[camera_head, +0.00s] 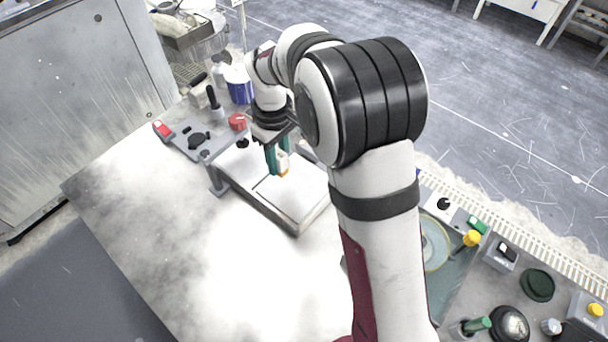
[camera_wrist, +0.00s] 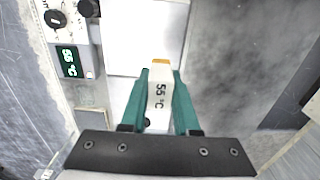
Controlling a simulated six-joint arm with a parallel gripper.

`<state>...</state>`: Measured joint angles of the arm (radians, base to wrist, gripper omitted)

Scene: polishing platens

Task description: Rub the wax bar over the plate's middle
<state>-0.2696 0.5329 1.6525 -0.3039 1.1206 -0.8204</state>
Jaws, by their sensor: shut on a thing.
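The wax bar (camera_wrist: 160,97) is a pale block marked "55 °C" with an amber end. My gripper (camera_wrist: 160,75) has green fingers and is shut on the bar, one finger on each side. In the head view my gripper (camera_head: 277,163) is over the far part of the flat light-grey plate (camera_head: 297,197), with the bar (camera_head: 283,162) between its fingers, amber end down. I cannot tell whether the bar touches the plate. In the wrist view the bar and fingers cover part of the pale plate (camera_wrist: 121,92).
A control box with a display (camera_wrist: 69,58) reading 55 °C and black knobs stands beside the plate. A grey fixture (camera_head: 197,138), a red knob (camera_head: 237,121) and a blue-and-white container (camera_head: 239,88) are near it. The worktop (camera_head: 170,215) is clear at front left.

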